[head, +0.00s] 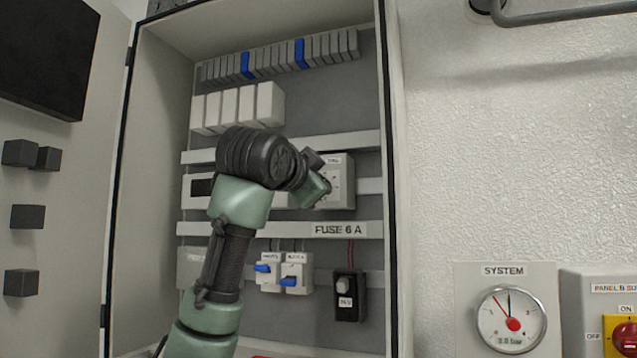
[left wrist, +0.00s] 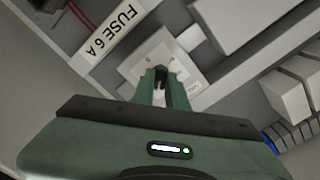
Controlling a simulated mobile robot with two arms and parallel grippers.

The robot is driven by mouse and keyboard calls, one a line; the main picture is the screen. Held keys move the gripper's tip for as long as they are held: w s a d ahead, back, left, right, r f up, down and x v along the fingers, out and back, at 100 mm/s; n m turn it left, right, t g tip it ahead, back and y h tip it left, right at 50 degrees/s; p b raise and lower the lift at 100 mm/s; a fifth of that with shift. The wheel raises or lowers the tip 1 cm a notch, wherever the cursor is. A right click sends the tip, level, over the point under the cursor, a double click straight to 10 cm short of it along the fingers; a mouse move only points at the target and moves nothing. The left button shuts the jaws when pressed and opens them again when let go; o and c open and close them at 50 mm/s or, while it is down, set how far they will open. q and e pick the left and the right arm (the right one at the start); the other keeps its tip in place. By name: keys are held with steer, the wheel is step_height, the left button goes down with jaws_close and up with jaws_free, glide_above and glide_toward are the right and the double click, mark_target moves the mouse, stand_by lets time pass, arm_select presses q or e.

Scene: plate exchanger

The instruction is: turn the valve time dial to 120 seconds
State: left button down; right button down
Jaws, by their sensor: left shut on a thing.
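The valve time module is a pale square box (head: 343,172) on the middle rail inside the open cabinet, its label partly legible at the top. It also shows in the left wrist view (left wrist: 136,67). My left gripper (head: 322,188) reaches it from the left, and its fingers cover most of the dial. In the left wrist view my left gripper (left wrist: 160,82) is shut on the dial at the module's face. The dial's pointer and most of its scale are hidden, so its setting cannot be read. My right gripper is in neither view.
A FUSE 6 A label (head: 338,230) sits on the rail below. Two blue-lever switches (head: 283,270) and a black fuse holder (head: 348,296) are lower down. White blocks (head: 238,108) are above. A SYSTEM gauge (head: 511,320) is on the wall at right.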

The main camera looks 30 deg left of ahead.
arm_select(q)
steer(key=shift+w+f, duration=0.1)
steer(key=shift+f, duration=0.15)
steer(key=c, duration=1.5)
jaws_free()
steer(key=shift+c, duration=0.2)
steer(key=shift+o, duration=0.5)
steer(key=shift+r, duration=0.15)
steer(key=b+v, duration=0.3)
steer(key=v, duration=0.5)
steer(key=shift+a, duration=0.15)
